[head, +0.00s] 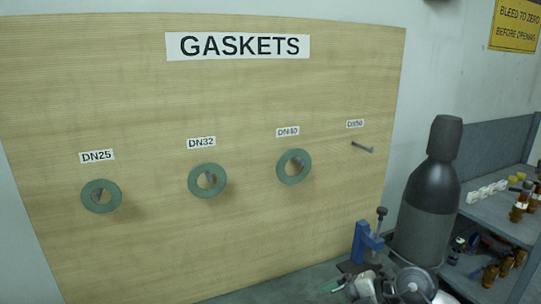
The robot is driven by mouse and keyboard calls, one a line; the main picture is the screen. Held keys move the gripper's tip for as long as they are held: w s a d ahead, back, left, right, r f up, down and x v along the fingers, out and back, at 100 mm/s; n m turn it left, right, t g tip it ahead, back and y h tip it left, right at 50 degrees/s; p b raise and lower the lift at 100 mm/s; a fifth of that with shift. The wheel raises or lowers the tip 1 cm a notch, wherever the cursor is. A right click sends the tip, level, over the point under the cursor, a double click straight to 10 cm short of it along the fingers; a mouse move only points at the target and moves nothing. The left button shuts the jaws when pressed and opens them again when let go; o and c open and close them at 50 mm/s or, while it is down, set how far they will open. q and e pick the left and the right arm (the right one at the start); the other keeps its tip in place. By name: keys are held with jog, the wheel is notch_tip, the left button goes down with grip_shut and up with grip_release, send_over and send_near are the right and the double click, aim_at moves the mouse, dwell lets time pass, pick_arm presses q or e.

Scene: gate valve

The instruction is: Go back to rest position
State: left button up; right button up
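Neither gripper shows in the head view. A wooden board (230,100) headed GASKETS fills the left and middle. Three green ring gaskets hang on it: the DN25 gasket (87,197), the DN32 gasket (194,183) and the DN40 gasket (283,170). The DN50 peg (362,147) is bare.
A worktop (285,285) runs below the board. On the right are a blue clamp-like tool (363,243), a large dark cylindrical object (428,210) and metal parts (412,286), partly cut off. A grey shelf (490,218) holds small bottles. A yellow sign (515,25) hangs above.

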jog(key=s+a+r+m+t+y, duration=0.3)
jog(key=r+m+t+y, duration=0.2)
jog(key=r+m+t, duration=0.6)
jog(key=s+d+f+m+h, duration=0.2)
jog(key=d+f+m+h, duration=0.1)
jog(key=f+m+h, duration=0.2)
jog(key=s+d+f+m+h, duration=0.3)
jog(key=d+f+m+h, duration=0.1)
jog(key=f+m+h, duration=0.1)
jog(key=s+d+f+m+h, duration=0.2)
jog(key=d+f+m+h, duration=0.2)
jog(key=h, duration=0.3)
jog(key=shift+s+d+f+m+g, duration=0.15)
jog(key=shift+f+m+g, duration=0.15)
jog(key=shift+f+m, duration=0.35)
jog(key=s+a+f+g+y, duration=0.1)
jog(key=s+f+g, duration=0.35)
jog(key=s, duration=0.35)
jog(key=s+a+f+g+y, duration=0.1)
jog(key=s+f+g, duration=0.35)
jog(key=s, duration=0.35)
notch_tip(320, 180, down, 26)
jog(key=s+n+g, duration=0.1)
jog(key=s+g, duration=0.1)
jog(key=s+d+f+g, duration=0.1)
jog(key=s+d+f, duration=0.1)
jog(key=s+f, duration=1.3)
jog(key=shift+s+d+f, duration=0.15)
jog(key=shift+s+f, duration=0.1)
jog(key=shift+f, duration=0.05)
